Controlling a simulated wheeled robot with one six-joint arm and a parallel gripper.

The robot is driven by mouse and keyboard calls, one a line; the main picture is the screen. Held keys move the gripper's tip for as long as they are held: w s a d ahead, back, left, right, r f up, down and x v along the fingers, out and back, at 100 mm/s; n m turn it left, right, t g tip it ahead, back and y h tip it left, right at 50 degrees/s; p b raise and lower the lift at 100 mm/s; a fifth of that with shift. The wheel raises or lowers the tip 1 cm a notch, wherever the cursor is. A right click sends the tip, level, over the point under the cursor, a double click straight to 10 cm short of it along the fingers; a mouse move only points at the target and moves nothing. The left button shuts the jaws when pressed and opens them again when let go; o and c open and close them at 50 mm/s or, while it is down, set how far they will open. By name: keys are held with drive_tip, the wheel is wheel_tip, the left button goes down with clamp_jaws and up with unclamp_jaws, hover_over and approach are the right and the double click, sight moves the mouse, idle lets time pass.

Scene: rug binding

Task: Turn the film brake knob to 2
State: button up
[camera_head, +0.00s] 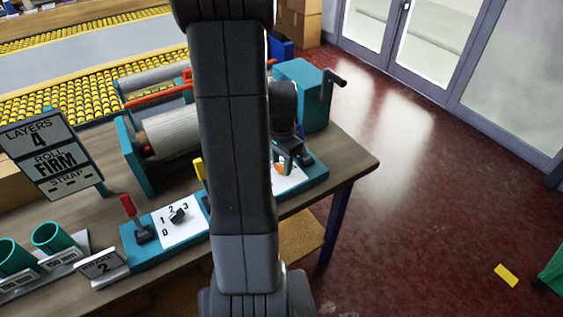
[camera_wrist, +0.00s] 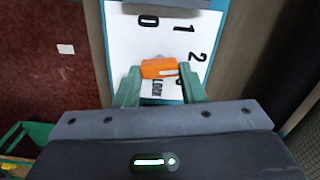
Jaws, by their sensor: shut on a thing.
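An orange knob (camera_wrist: 152,68) sits on a white dial plate (camera_wrist: 120,45) marked 0, 1 and 2, with a small word near it that I cannot read surely. Its white mark points right in the wrist view, roughly to the side of the 2; the exact setting is unclear. My gripper (camera_wrist: 158,75) is shut on the orange knob, a green finger at each side. In the head view the orange knob (camera_head: 281,168) shows under my gripper (camera_head: 288,160), partly hidden by my arm. A black knob (camera_head: 178,215) stands on another dial marked 0 to 3.
A red-handled lever (camera_head: 129,206) and a yellow-handled lever (camera_head: 199,169) stand near the black knob. A crank (camera_head: 335,78) sticks out of the teal housing (camera_head: 302,85). A card reading 2 (camera_head: 103,267) and a LAYERS 4 sign (camera_head: 52,152) are at left. Floor at right is mostly clear.

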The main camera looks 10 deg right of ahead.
sight(281, 165)
idle(0.3)
drive_tip(key=o, duration=1)
wheel_tip(281, 165, up, 14)
drive_tip(key=shift+f+p, duration=0.1)
drive_tip(key=shift+p, duration=0.2)
drive_tip(key=shift+f, duration=0.15)
wheel_tip(281, 165, down, 14)
drive_tip(key=shift+r+b, duration=0.2)
drive_tip(key=shift+b, duration=0.1)
